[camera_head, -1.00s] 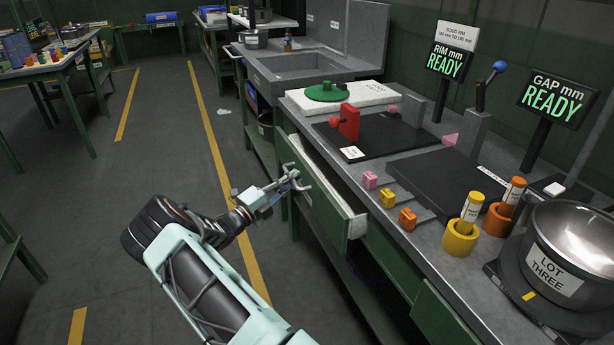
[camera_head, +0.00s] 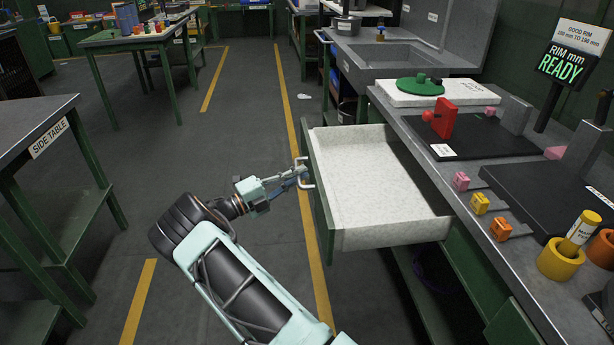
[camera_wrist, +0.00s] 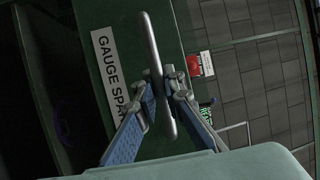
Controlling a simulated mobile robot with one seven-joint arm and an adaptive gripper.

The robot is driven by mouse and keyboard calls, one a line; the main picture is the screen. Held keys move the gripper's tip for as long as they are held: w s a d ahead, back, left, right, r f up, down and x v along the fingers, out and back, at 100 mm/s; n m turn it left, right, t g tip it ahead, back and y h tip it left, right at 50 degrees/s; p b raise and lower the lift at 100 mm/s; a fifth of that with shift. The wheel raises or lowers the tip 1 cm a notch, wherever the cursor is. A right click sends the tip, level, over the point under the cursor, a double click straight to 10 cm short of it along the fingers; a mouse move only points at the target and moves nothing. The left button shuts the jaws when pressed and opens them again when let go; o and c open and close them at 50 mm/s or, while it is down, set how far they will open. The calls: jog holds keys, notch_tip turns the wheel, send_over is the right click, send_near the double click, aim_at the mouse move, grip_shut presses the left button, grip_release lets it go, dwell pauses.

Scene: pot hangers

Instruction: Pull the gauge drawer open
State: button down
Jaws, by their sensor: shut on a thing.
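The gauge drawer (camera_head: 375,185) stands well out from the green bench. Its pale speckled inside shows, and I see nothing lying in it. Its green front carries a metal bar handle (camera_head: 305,172). My gripper (camera_head: 301,172) is at this handle, shut on it, with the arm reaching in from the lower left. In the wrist view the handle (camera_wrist: 153,60) runs between the two blue-padded fingers (camera_wrist: 160,105). A label starting "GAUGE SPA" (camera_wrist: 115,70) is on the drawer front beside it; the rest of the label is hidden.
The bench top above holds a red block (camera_head: 444,118), a green disc (camera_head: 420,86), small pink and yellow blocks and a yellow cup (camera_head: 562,258). A side table (camera_head: 40,130) stands at the left. The floor between it and the drawer is clear.

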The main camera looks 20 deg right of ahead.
dwell(0.3)
jog(key=c, duration=2.3)
grip_release()
jog(key=v, duration=1.2)
